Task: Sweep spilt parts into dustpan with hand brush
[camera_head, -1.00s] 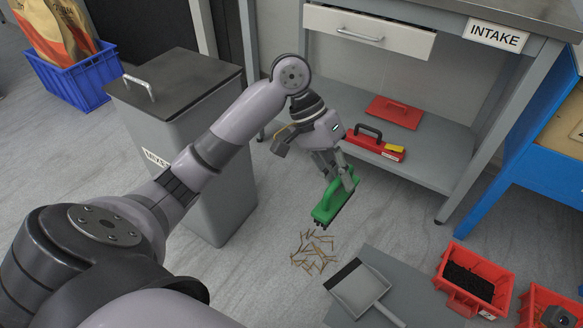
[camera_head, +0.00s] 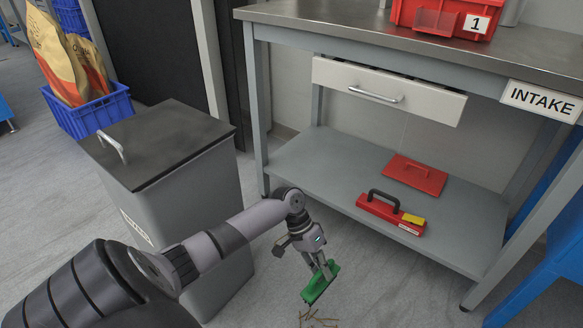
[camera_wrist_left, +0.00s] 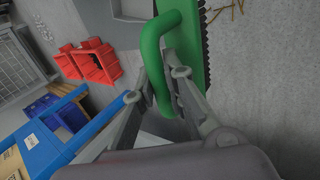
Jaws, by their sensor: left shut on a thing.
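My left gripper (camera_head: 323,270) is shut on the handle of a green hand brush (camera_head: 318,285), just above the floor in front of the bench. In the left wrist view the brush (camera_wrist_left: 190,60) shows close up, its handle between the fingers and its dark bristles along the right side. The spilt parts (camera_head: 318,320) are thin tan sticks on the floor at the bottom edge of the head view, just below the brush. A few of them also show at the top of the left wrist view (camera_wrist_left: 222,10). My right gripper is not in view. The dustpan cannot be made out in the head view.
The INTAKE bench (camera_head: 300,160) has a lower shelf holding a red box with a black handle (camera_head: 390,212) and a red flat lid (camera_head: 416,174). Red bins (camera_wrist_left: 90,62) show in the left wrist view.

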